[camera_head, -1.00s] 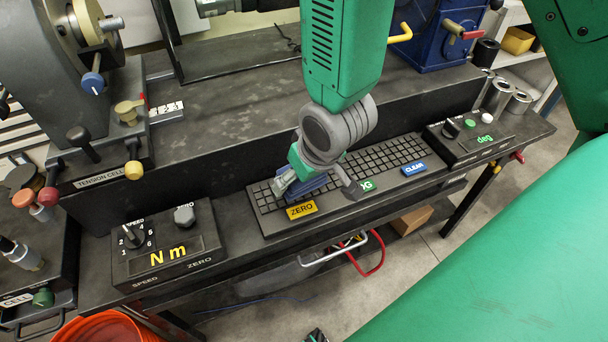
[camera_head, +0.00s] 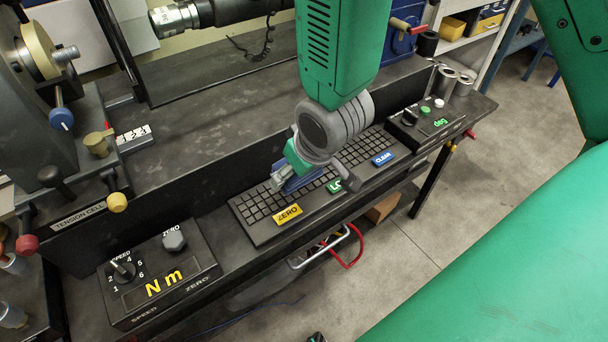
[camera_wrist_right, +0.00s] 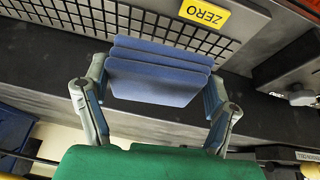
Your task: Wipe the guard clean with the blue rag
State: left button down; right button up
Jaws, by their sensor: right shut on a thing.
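My right gripper (camera_head: 285,180) is shut on the blue rag (camera_head: 301,183), a folded blue pad with several layers. The right wrist view shows the rag (camera_wrist_right: 158,78) between both fingers of the gripper (camera_wrist_right: 157,97). The rag is over the black keyboard-like panel (camera_head: 262,207), behind the yellow ZERO label (camera_head: 288,214). I cannot tell whether it touches the panel. No part is marked as the guard; this gridded panel may be it. My right wrist hides part of the panel. My left gripper is not in view.
A control box marked Nm (camera_head: 165,280) stands left of the panel, and a box marked deg (camera_head: 428,122) stands right. A raised black ledge (camera_head: 200,172) runs behind. Levers with knobs (camera_head: 117,202) stick out at the left. Floor is open at the right.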

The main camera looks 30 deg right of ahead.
jog(key=w+a+r+n+t+y+p, duration=0.1)
jog(key=w+r+n+t+p, duration=0.1)
jog(key=r, duration=0.9)
jog(key=w+a+r+n+t+y+p, duration=0.2)
jog(key=w+r+n+p, duration=0.3)
jog(key=r+p, duration=0.4)
jog(key=w+a+r+n+t+y+p, duration=0.1)
jog(key=w+r+p, duration=0.4)
jog(key=r, duration=1)
jog(key=a+n+t, duration=0.1)
jog(key=n+t, duration=0.1)
jog(key=shift+w+n+y+p, duration=0.15)
jog(key=shift+n+y+p, duration=0.15)
jog(key=shift+y+p, duration=0.1)
jog(key=shift+w+f+t, duration=0.2)
jog(key=shift+w+t, duration=0.1)
jog(key=shift+w, duration=0.05)
jog(key=shift+w+a+f+b, duration=0.1)
jog(key=shift+w+f+b, duration=0.45)
jog(key=shift+w+f, duration=0.4)
jog(key=shift+w+a+f+b, duration=0.1)
jog(key=shift+w+f+b, duration=0.5)
jog(key=shift+w, duration=0.4)
jog(key=shift+w+f, duration=0.6)
jog(key=shift+d, duration=0.15)
